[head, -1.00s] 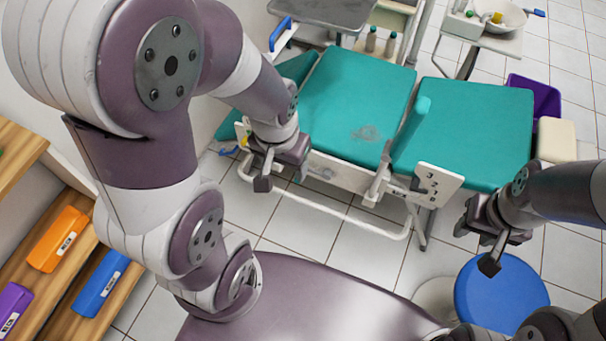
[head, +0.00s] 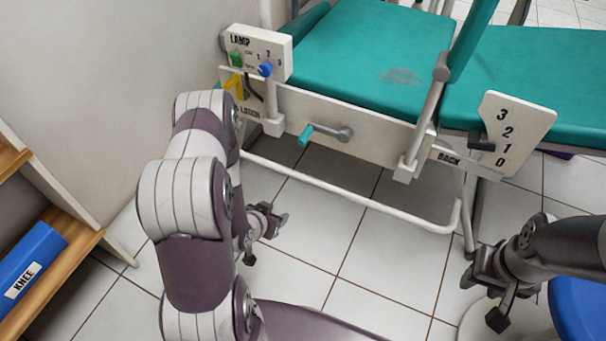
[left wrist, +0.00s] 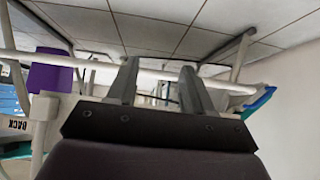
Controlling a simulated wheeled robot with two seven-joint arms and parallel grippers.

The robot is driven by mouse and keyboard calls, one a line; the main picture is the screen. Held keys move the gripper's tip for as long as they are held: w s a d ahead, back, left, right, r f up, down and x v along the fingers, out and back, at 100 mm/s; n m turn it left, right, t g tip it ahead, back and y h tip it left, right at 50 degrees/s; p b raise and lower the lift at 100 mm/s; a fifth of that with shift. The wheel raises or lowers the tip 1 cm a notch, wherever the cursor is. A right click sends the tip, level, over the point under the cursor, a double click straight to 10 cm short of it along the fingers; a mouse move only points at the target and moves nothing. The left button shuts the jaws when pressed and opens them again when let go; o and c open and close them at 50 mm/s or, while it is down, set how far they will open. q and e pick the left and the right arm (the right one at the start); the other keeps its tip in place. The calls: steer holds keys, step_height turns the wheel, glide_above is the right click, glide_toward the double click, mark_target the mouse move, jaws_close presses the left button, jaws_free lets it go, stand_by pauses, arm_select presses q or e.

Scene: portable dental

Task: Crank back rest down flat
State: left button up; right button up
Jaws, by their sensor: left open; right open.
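The dental chair's crank, a grey hub and arm (head: 343,133) with a teal handle (head: 305,136), sits on the white side rail in the head view. The teal right-hand cushion (head: 550,80) looks roughly level. My left gripper (head: 267,238) is open and empty, below and left of the crank, apart from it. Its spread fingers show in the left wrist view (left wrist: 160,75). My right gripper (head: 482,298) is open and empty at lower right.
A LAMP box (head: 257,52) with green and blue knobs and a yellow latch lever (head: 235,85) are left of the crank. A white floor tube (head: 350,205) runs below the rail. A blue stool (head: 580,310) is at lower right. Shelves (head: 75,245) stand left.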

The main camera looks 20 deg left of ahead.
arm_select(q)
steer(key=w+r+m+t+p, duration=0.1)
steer(key=w+r+t, duration=0.3)
steer(key=r+t, duration=0.15)
steer(key=t, duration=0.4)
glide_toward(301, 143)
steer(key=shift+m+g, duration=0.25)
steer(key=shift+m, duration=0.05)
steer(key=w+b, duration=0.5)
steer(key=w, duration=0.6)
steer(key=shift+w, duration=0.1)
steer(key=shift+w+r, duration=0.15)
steer(key=shift+w, duration=0.05)
jaws_close()
arm_select(e)
step_height(301, 143, down, 6)
